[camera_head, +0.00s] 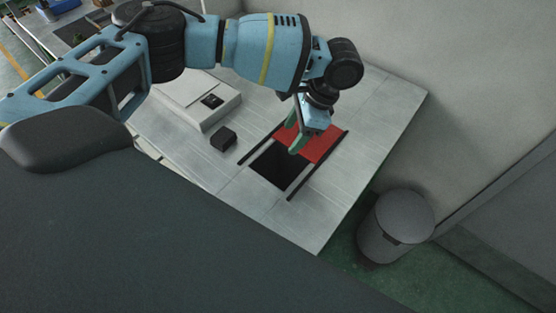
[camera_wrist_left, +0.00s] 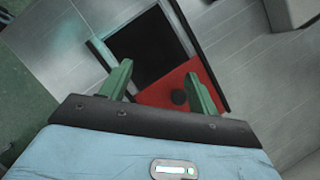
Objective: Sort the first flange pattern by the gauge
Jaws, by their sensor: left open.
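My left gripper (camera_head: 299,144) is open above a red panel (camera_head: 320,146), with its green fingers pointing down. In the left wrist view, the two fingers (camera_wrist_left: 158,72) stand apart with nothing held between them. A black square area (camera_head: 276,169) adjoins the red panel, between two dark rails. No flange pattern or gauge can be clearly made out. My right gripper is not in view.
A small black block (camera_head: 223,138) lies left of the rails. A pale box-shaped unit (camera_head: 196,98) with a dark inset stands behind it. A grey bin (camera_head: 397,225) stands on the floor beyond the table's right edge. The table (camera_head: 300,232) is bare towards its front corner.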

